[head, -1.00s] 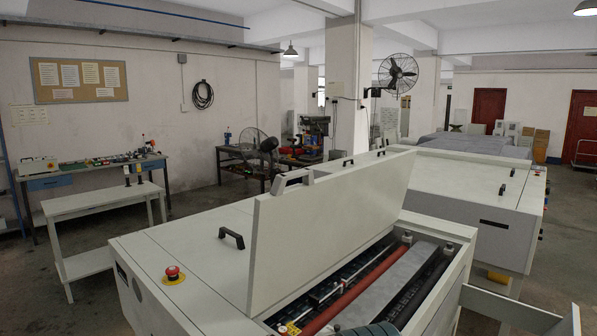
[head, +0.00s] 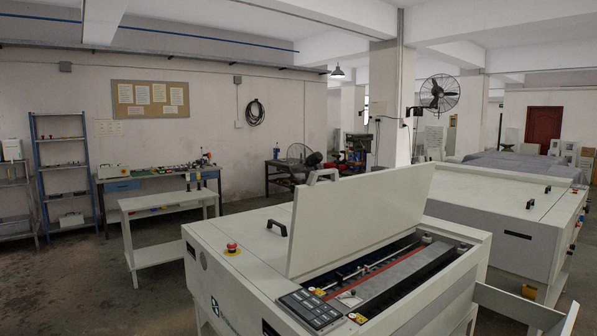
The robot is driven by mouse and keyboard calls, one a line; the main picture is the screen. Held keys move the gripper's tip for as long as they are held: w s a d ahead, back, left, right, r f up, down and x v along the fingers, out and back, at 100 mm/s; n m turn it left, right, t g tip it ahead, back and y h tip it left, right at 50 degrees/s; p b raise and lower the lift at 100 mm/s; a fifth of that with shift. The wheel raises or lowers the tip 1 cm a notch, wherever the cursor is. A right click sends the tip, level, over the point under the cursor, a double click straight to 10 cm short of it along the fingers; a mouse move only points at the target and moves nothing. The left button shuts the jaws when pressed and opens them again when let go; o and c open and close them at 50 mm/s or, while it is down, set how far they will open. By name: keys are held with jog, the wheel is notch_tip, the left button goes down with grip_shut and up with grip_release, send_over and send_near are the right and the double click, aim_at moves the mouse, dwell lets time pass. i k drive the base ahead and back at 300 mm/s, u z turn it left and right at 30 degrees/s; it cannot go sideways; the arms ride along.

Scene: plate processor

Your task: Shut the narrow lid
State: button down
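The narrow lid (head: 360,220) is a long pale grey panel on the near machine (head: 240,275). It stands raised, close to upright and leaning slightly back. A grey handle-like part (head: 323,174) shows above its top left edge.
A control panel (head: 311,309) sits at the bay's near end. A red emergency button (head: 232,248) and black handle (head: 277,228) are on the left top. A white side table (head: 165,200) stands left. A second machine (head: 500,205) is behind right. Open floor lies front left.

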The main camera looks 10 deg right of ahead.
aim_at(335, 218)
jog(key=u, duration=1.2)
jog(key=i, duration=0.8)
jog(key=z, duration=1.3)
